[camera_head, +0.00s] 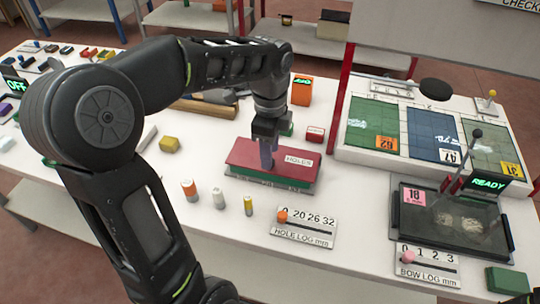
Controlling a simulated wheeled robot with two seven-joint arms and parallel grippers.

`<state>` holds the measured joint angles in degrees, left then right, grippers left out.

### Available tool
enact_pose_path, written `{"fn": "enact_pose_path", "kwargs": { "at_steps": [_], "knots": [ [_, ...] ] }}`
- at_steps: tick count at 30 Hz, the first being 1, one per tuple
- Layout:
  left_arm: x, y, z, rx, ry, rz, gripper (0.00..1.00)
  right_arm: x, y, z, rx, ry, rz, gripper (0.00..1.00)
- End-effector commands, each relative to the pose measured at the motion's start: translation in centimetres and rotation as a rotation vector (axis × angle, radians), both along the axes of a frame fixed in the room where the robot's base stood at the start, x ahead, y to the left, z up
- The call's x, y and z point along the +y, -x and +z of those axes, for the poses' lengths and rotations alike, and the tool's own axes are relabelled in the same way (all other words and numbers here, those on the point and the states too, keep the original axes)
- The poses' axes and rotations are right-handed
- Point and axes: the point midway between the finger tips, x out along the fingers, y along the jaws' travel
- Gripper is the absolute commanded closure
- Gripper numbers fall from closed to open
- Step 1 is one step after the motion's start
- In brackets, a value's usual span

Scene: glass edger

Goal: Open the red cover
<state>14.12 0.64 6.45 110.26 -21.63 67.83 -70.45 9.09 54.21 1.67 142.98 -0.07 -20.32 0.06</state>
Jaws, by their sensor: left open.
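The red cover (293,175) lies flat on a green-edged box on the white table, with a label reading HOLES on its right part. It looks closed. My left gripper (267,160) points straight down over the left-middle of the cover. Its fingers reach the cover's surface or stop just above it; I cannot tell which. The fingers look open, with nothing seen between them. The gripper hides a small part of the cover. My right gripper is not in view.
The hole log slider (303,228) lies at front right. A black tray (455,222) and a panel with green and blue boards (373,127) stand right.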

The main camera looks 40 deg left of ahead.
Motion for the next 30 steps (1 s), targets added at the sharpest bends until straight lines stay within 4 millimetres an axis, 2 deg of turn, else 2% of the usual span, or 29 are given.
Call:
{"fn": "enact_pose_path", "kwargs": {
  "at_steps": [3, 6, 15, 30],
  "knots": [
    [0.0, 0.1, -1.5, 0.003, 0.001, 0.002, 0.57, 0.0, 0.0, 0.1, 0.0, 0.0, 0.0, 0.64],
    [0.0, 0.0, -2.2, 0.001, 0.0, 0.002, 0.57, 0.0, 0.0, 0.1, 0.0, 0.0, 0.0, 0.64],
    [0.0, 0.0, -2.4, 0.0, 0.0, 0.001, 0.58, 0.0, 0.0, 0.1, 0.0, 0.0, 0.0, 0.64],
    [0.0, 0.0, -2.4, 0.0, 0.0, 0.001, 0.99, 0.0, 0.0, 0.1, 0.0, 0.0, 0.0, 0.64]
  ]
}}
